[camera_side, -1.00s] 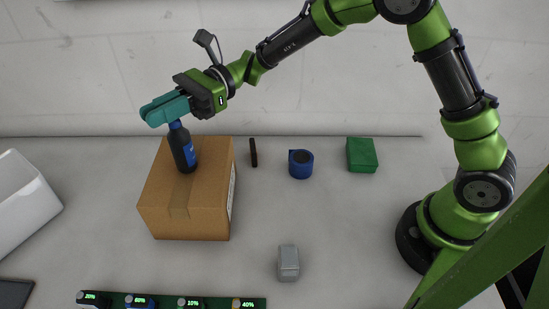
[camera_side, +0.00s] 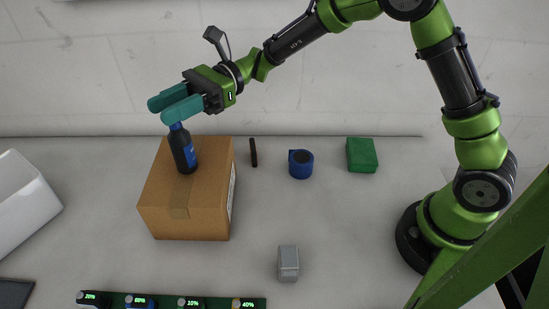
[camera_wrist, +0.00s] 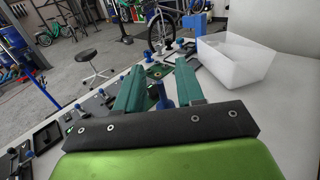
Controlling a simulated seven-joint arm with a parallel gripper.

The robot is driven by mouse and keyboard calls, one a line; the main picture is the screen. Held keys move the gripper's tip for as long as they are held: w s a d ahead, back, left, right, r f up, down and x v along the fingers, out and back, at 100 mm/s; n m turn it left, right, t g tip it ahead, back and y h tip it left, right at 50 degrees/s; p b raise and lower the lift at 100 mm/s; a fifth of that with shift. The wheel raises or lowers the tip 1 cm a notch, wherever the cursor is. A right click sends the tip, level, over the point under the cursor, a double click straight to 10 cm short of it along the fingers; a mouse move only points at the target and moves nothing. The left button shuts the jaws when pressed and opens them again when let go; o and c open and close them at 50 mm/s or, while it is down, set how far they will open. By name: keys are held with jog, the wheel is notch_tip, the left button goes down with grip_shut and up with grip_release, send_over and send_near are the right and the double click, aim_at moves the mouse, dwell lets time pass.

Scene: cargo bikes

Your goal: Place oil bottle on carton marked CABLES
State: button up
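The oil bottle (camera_side: 183,151), dark with a blue cap and a blue label, stands upright on top of the brown carton (camera_side: 207,207). No CABLES marking is readable; the carton's right side shows a white label seen edge-on. My gripper (camera_side: 161,110) is open and empty, with its teal fingers apart just above the bottle's cap. In the wrist view the blue bottle top (camera_wrist: 161,92) shows between the two open fingers (camera_wrist: 158,82). The carton is not clearly seen in that view.
A blue tape roll (camera_side: 301,164), a green box (camera_side: 362,155) and a small dark item (camera_side: 253,152) lie right of the carton. A grey box (camera_side: 288,263) is in front. A white bin (camera_side: 22,205) stands left. A charger strip (camera_side: 170,301) runs along the front.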

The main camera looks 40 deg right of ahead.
jog(key=s+d+n+t+h, duration=0.3)
jog(key=s+d+n+h, duration=0.4)
jog(key=s+d, duration=0.3)
jog(key=s+d+n+t+h, duration=0.4)
jog(key=s+d+n+h, duration=0.3)
jog(key=d, duration=0.8)
jog(key=s+h, duration=0.2)
jog(key=s, duration=0.1)
jog(key=shift+s+d+r, duration=0.15)
jog(key=shift+s+r, duration=0.1)
jog(key=shift+s, duration=0.05)
